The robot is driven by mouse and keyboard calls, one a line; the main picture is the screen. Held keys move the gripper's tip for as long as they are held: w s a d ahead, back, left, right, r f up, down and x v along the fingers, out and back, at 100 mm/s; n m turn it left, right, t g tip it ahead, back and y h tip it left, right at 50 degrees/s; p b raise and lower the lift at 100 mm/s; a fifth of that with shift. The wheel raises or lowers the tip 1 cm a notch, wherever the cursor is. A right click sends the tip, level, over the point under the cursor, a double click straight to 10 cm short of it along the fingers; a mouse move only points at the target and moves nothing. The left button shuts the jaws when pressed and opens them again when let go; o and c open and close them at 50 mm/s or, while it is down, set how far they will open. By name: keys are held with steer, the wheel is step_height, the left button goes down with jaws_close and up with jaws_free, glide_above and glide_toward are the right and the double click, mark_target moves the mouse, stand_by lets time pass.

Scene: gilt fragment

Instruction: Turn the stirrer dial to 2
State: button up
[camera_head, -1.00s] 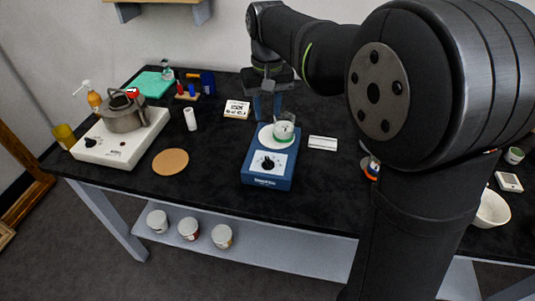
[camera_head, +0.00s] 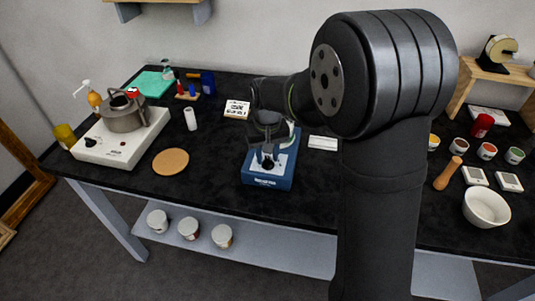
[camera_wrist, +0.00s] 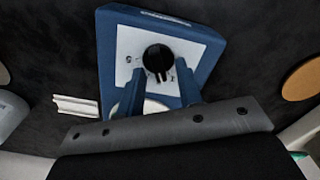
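The stirrer (camera_head: 270,180) is a blue box with a pale front panel, on the black bench in the head view. In the wrist view its blue body (camera_wrist: 205,42) carries a white panel with a round black dial (camera_wrist: 158,58). Small marks surround the dial, but I cannot read its setting with certainty.
A white hotplate (camera_head: 118,148) with a metal pot (camera_head: 124,113) stands at left, near a round cork mat (camera_head: 171,161). A white bowl (camera_head: 486,208) and a wooden-handled pestle (camera_head: 447,173) are at right.

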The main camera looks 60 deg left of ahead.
mark_target(268, 158)
jaws_close()
steer(key=shift+w+m, duration=0.1)
steer(key=shift+m, duration=1.2)
jaws_free()
step_height(268, 158, up, 17)
steer(key=shift+r, duration=0.2)
steer(key=shift+f, duration=0.1)
